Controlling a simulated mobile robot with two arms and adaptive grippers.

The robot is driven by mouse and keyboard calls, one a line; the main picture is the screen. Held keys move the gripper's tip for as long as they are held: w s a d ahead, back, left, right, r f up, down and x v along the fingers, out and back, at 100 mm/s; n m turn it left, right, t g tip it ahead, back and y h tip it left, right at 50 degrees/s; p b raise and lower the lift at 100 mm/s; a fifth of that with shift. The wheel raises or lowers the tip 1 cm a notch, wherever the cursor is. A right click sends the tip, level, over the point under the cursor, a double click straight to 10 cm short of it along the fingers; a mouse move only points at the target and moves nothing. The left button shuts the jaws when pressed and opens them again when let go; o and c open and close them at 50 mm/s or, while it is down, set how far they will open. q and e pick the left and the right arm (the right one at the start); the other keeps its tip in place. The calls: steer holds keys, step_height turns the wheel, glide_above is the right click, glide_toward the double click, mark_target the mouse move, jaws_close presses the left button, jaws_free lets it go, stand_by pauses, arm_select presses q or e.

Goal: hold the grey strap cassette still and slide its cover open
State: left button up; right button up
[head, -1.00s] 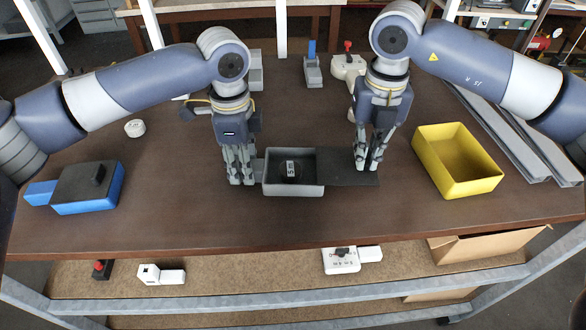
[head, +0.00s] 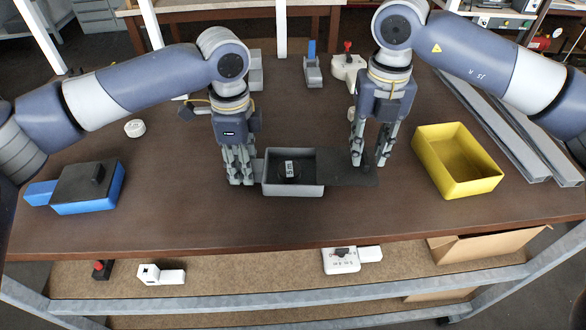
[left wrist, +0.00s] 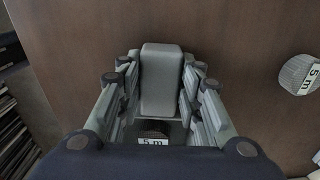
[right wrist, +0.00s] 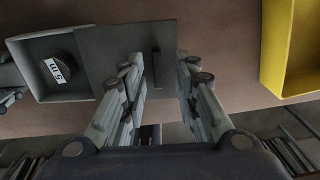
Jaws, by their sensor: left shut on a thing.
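The grey strap cassette (head: 294,190) lies mid-table with its top open; a dark roll (head: 290,178) labelled 5 m shows inside. Its dark cover (head: 338,170) is slid out to the right, clear of most or all of the opening. My left gripper (head: 241,182) is shut on the grey end block (left wrist: 161,80) at the cassette's left end. My right gripper (head: 369,164) is open above the cover's right part. In the right wrist view, the cover's raised grip (right wrist: 157,70) stands between its spread fingers, closer to the left one.
A yellow bin (head: 457,185) stands right of the cover. A blue cassette (head: 88,205) lies at the left, and a white roll (head: 134,128) behind it. Grey profiles (head: 500,130) lie at the right. The table front is clear.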

mark_target(366, 157)
arm_select(q)
steer(key=shift+f, duration=0.1)
arm_select(e)
steer(key=shift+r, duration=2.35)
arm_select(q)
steer(key=o, duration=1.2)
steer(key=shift+o, duration=0.2)
arm_select(e)
steer(key=shift+w, duration=0.1)
arm_select(q)
step_height(366, 157, up, 7)
steer(key=p, duration=0.9)
arm_select(e)
step_height(366, 157, up, 9)
steer(key=shift+f, duration=0.15)
steer(key=shift+f, duration=0.1)
